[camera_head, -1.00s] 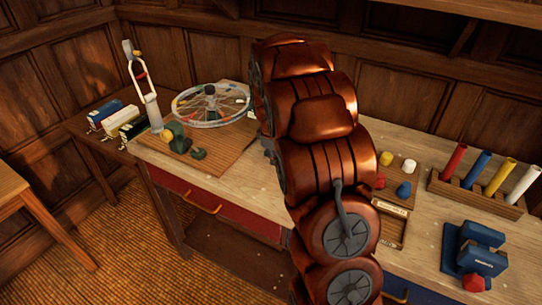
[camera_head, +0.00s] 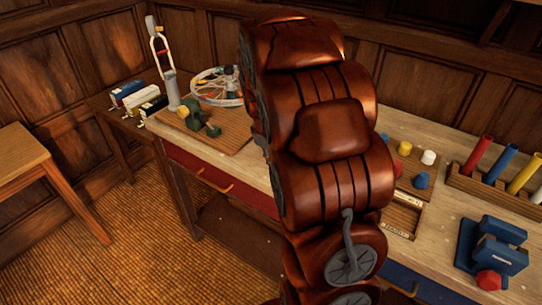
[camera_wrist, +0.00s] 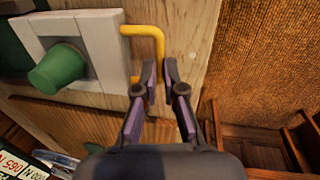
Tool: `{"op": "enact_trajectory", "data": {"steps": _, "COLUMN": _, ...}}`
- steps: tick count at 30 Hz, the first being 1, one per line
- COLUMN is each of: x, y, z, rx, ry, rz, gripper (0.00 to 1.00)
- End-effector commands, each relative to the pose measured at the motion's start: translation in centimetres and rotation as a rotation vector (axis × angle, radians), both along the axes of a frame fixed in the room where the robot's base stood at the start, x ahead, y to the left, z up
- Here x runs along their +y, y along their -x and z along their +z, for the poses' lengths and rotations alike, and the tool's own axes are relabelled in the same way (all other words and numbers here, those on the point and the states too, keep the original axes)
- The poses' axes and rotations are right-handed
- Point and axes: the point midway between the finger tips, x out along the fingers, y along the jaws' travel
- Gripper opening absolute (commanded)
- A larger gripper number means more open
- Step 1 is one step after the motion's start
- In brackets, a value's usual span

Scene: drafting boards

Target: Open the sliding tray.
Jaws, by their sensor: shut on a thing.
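In the wrist view, a yellow handle (camera_wrist: 154,34) comes off a pale block (camera_wrist: 100,30) that carries a green knob (camera_wrist: 58,72). My gripper (camera_wrist: 161,75) is closed around the lower leg of this handle. The block and handle lie against a light wooden surface. I cannot tell from this view whether the block is the front of the sliding tray. In the head view my arm hides the gripper and the place that it holds. No clearly pulled-out tray shows there.
The workbench (camera_head: 440,130) has a red drawer front (camera_head: 190,165) at left. A blue vise (camera_head: 490,245), colored tubes (camera_head: 525,174) and a small wooden box (camera_head: 403,217) stand at right. A wooden table (camera_head: 20,160) is at far left. Carpet (camera_head: 130,240) is open in front.

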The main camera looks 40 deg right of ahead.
Motion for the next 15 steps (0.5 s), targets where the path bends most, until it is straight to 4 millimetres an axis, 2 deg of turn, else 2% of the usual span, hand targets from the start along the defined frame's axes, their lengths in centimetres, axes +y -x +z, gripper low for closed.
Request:
{"op": "enact_trajectory", "data": {"steps": 2, "x": 0.07, "y": 0.07, "z": -0.20, "rx": 0.003, "ry": -0.003, "rz": -0.001, "gripper": 0.00}}
{"op": "enact_trajectory", "data": {"steps": 3, "x": 0.08, "y": 0.08, "z": -0.20, "rx": 0.004, "ry": -0.003, "rz": -0.001, "gripper": 0.10}}
{"op": "enact_trajectory", "data": {"steps": 10, "x": 0.08, "y": 0.06, "z": -0.15, "rx": 0.003, "ry": -0.002, "rz": 0.001, "gripper": 0.34}}
{"op": "enact_trajectory", "data": {"steps": 15, "x": 0.07, "y": 0.04, "z": -0.11, "rx": 0.003, "ry": -0.001, "rz": 0.001, "gripper": 0.35}}
